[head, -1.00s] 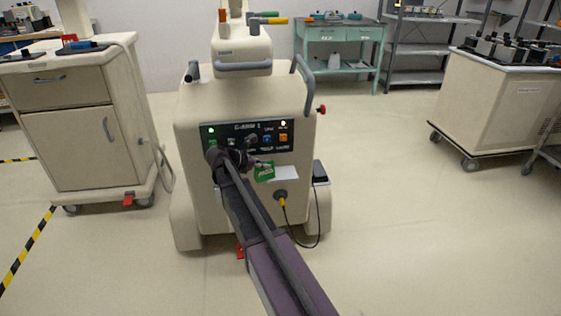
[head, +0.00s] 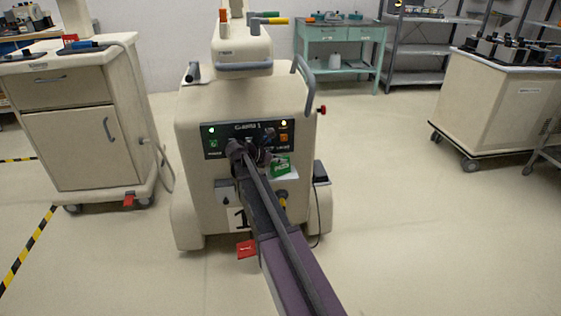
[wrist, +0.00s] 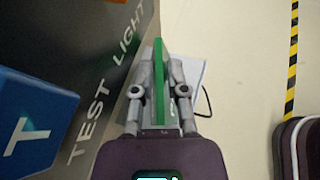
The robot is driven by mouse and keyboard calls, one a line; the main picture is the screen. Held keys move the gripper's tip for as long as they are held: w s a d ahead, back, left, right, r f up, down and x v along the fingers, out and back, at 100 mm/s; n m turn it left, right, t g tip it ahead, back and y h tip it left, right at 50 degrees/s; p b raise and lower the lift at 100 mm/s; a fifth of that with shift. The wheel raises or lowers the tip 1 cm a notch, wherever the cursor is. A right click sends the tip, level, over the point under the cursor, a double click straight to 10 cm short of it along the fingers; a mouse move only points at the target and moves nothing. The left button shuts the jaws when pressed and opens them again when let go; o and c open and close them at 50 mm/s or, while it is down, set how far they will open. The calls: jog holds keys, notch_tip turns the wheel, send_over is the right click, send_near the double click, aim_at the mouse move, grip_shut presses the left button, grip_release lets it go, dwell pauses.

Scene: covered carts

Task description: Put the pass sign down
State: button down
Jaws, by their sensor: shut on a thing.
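The pass sign (head: 281,163) is a small green plate with white marks. In the head view it shows at the front of the cream C-arm cart, just below the control panel. In the wrist view the sign (wrist: 158,75) stands edge-on between the two fingers. My gripper (wrist: 159,85) is shut on it and holds it close to the panel. In the head view the arm hides most of the gripper. A white sheet or plate (wrist: 192,75) lies beyond the sign in the wrist view.
The cart's control panel (head: 222,141) has lit lamps and buttons; a blue button marked T (wrist: 30,125) is close at left in the wrist view. A red tag (head: 246,249) hangs low on the cart. A beige cabinet (head: 70,145) stands left.

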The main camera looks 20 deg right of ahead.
jog(key=shift+d+f+b, duration=0.3)
jog(key=shift+f+b, duration=0.05)
jog(key=c, duration=0.9)
grip_release()
jog(key=shift+a+r, duration=0.1)
jog(key=p+v, duration=0.5)
jog(key=v, duration=0.7)
jog(key=shift+p, duration=0.35)
